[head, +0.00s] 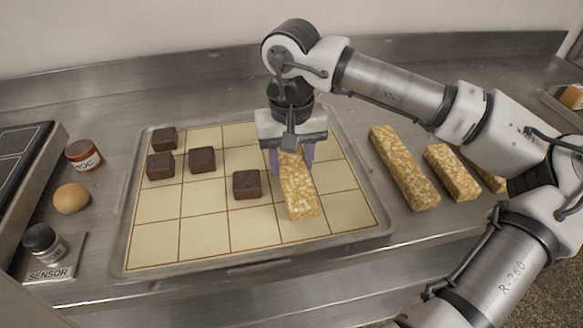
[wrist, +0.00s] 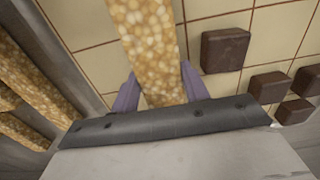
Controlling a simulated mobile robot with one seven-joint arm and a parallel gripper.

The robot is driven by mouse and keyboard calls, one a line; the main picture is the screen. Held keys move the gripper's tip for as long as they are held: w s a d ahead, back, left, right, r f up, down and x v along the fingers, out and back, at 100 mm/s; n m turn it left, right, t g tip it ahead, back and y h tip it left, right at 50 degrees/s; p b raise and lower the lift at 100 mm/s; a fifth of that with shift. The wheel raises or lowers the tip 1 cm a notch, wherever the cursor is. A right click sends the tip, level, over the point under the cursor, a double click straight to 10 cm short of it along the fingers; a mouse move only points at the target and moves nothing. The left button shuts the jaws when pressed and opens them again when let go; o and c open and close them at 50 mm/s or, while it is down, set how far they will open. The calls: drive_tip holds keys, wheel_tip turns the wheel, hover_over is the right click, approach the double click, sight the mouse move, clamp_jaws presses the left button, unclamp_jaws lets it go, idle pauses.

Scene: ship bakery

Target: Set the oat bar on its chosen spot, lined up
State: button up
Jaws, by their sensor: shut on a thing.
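My gripper (head: 292,158) is shut on an oat bar (head: 300,200), a long pale golden block. It is over the right part of a tray (head: 128,235) lined with a cream sheet marked in a grid (head: 205,232). The bar's long side runs toward the front of the tray, slightly slanted. I cannot tell whether it touches the sheet. In the wrist view the oat bar (wrist: 148,40) sits between the purple fingers (wrist: 160,90). Several dark brown squares, such as one brownie (head: 247,184), lie on grid cells to the left of the bar.
More oat bars (head: 403,165) lie on the steel counter right of the tray, under my arm. The front grid cells are bare.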

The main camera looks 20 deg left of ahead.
sight(291, 161)
drive_tip(key=shift+f, duration=1.4)
drive_tip(key=shift+f, duration=0.15)
drive_tip(key=o, duration=1.1)
wheel_tip(291, 161, up, 12)
drive_tip(key=shift+r+b, duration=0.2)
drive_tip(key=shift+b, duration=0.15)
